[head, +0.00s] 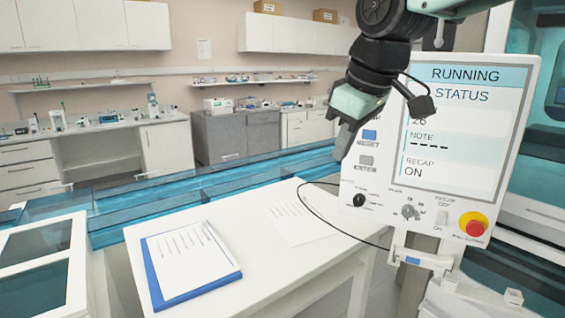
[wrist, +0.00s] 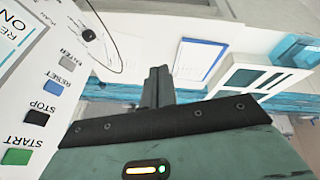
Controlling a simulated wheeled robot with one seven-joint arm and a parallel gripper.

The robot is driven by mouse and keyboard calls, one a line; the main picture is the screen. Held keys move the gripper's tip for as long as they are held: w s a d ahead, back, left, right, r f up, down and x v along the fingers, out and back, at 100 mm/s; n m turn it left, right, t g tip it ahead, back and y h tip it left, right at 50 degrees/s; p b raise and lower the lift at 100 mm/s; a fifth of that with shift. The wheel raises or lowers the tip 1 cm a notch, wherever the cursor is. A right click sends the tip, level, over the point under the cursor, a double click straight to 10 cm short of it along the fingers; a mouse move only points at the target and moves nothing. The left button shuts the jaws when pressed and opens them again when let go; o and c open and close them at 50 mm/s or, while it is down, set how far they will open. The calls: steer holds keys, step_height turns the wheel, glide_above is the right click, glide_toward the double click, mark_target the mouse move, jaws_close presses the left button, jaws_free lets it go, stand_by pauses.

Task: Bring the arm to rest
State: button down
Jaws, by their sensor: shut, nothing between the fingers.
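My gripper (head: 342,146) hangs in the air in front of the left edge of the control panel (head: 465,135), pointing down. In the wrist view its two fingers (wrist: 157,86) are together with nothing between them. The panel screen reads RUNNING, STATUS, NOTE and RECAP ON. In the wrist view the panel shows a green START button (wrist: 16,157), a black STOP button (wrist: 35,117), a blue RESET button (wrist: 53,89) and a grey ENTER button (wrist: 65,60). In the head view the gripper and arm cover part of the panel's left side.
A white table (head: 290,250) holds a blue clipboard (head: 155,285) with paper and a loose sheet (head: 295,222). A blue transparent track (head: 225,185) runs behind it. A red emergency button (head: 473,225) sits on the panel's lower right. A black cable (head: 325,222) loops over the table.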

steer(key=s+d+f+m+g+b, duration=0.1)
steer(key=s+d+f+g, duration=0.1)
steer(key=s+f, duration=1)
steer(key=s+d+f+m+g+h+b, duration=0.1)
steer(key=s+f, duration=1.1)
steer(key=s, duration=0.1)
steer(key=shift+s+d+m+g+b, duration=0.15)
steer(key=shift+d+m+g+b, duration=0.15)
steer(key=shift+d+g+b, duration=0.1)
steer(key=shift+r, duration=0.1)
